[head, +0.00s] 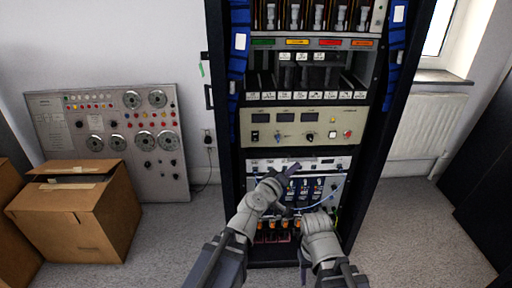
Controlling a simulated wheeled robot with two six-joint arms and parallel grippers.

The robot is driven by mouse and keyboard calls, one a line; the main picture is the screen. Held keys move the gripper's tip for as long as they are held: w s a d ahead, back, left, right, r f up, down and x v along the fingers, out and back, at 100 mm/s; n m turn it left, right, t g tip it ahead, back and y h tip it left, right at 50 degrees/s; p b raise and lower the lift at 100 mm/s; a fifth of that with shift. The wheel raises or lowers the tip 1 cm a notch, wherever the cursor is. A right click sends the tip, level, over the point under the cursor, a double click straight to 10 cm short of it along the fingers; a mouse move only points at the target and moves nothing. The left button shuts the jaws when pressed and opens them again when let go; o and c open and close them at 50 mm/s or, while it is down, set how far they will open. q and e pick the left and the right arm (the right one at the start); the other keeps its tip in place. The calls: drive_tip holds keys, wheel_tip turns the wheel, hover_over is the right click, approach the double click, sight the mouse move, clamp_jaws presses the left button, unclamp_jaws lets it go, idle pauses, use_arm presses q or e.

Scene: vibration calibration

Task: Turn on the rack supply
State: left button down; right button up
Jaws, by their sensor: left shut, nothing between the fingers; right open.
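The equipment rack (230,150) stands upright in the middle of the head view. A beige supply panel (270,120) sits across it, with small dark displays, a black rocker switch (255,136), knobs and a red button (347,134). I cannot read the switch's position. My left gripper (290,171) is shut and empty, in front of the silver unit (335,163) just below the beige panel. My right gripper (303,210) is open, lower down, in front of the lower modules with blue parts. The arms hide part of these lower units.
Cardboard boxes (85,225) stand on the floor at the left. A grey control panel (60,120) with dials leans against the wall behind them. A radiator (425,125) is under the window at the right. Cables hang at the rack's lower front.

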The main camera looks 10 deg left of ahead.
use_arm(q)
drive_tip(key=a+n+y, duration=1)
drive_tip(key=a+n, duration=0.1)
drive_tip(key=n, duration=0.3)
drive_tip(key=shift+s+t+y, duration=0.15)
drive_tip(key=shift+t+y, duration=0.15)
drive_tip(key=shift+y, duration=0.1)
